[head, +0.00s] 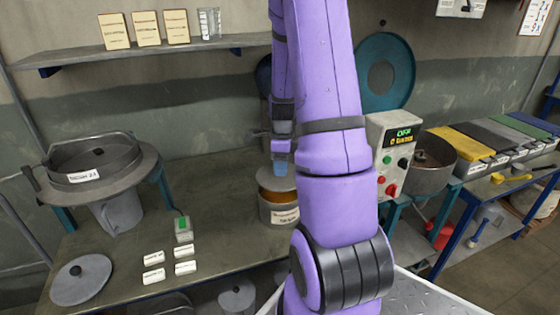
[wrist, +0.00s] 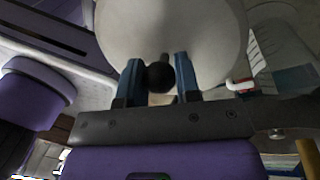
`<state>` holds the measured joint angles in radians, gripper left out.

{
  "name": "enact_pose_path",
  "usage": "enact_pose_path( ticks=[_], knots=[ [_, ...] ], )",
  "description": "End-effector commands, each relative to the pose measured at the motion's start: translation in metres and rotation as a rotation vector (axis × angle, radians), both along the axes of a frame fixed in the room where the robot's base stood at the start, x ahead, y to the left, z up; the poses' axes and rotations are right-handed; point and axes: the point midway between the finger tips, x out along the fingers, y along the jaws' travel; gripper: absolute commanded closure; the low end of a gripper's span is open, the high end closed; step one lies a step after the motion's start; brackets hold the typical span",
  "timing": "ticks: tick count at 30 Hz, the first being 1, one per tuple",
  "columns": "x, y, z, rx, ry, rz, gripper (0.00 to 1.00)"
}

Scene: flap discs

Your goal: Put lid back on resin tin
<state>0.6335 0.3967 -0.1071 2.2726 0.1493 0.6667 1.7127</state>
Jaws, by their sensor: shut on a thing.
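The resin tin (head: 284,213) is a round grey tin with a white label, standing on the bench just left of my arm. Amber resin shows at its open top. A pale round lid (head: 272,180) is over the tin, with a gap between them at the front. My gripper (head: 281,168) is above the lid, with its blue fingertips at the lid's knob. In the wrist view the lid (wrist: 205,35) fills the top, and my gripper (wrist: 158,75) is shut on its dark round knob (wrist: 159,77). My arm hides the tin's right side.
A grey loose lid (head: 81,280) lies at the bench's front left. A large sieve pan (head: 95,165) stands at the left, near several white labelled blocks (head: 154,258). A control box (head: 393,150) stands right of my arm.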

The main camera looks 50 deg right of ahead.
Motion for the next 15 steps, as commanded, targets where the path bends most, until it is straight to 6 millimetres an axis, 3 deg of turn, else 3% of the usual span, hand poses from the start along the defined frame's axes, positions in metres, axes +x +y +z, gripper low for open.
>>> enact_pose_path(
  ticks=[15],
  knots=[
    [0.0, 0.0, -0.035, 0.001, 0.0, 0.001, 0.95]
  ],
)
